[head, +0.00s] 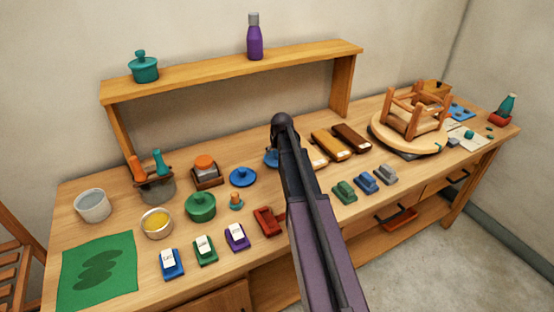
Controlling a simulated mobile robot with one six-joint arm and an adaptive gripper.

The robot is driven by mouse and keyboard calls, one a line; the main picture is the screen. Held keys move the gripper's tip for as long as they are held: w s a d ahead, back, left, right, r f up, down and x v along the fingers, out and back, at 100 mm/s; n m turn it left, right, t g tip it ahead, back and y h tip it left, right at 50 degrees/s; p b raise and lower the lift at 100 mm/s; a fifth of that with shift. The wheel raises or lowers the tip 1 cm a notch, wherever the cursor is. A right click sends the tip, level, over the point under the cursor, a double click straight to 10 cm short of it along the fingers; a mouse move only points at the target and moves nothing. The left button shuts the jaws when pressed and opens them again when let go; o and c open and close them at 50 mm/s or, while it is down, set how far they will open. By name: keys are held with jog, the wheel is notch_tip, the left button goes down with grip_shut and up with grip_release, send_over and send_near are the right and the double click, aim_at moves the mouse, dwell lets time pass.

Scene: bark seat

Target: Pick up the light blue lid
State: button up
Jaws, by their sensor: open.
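A blue lid with a small knob (242,176) lies flat on the workbench, left of my arm. A second, lighter blue round thing (271,158) shows just at the left edge of my arm. My arm hides most of it, so I cannot tell its full shape or whether it is a lid. My arm rises from the lower right and ends in a dark rounded joint above the bench. My gripper does not show; it may be hidden behind the arm.
A green lidded pot (201,207), a yellow-filled bowl (157,223) and several small coloured blocks stand around the blue lid. A wooden shelf (220,73) spans the back. An upturned stool (415,112) stands on the right. Bare bench lies behind the lid.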

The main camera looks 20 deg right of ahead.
jog(key=c, duration=1.1)
jog(key=shift+c, duration=0.2)
jog(key=shift+r, duration=0.15)
notch_tip(320, 180, up, 3)
jog(key=p, duration=0.3)
jog(key=s+a, duration=0.1)
jog(key=s, duration=0.4)
jog(key=s+a+r+p, duration=0.1)
jog(key=s+a, duration=0.1)
jog(key=s, duration=0.3)
jog(key=s+a+p, duration=0.1)
jog(key=s, duration=0.4)
jog(key=shift+s+a+r, duration=0.15)
jog(key=shift+s+r, duration=0.1)
jog(key=shift+r, duration=0.1)
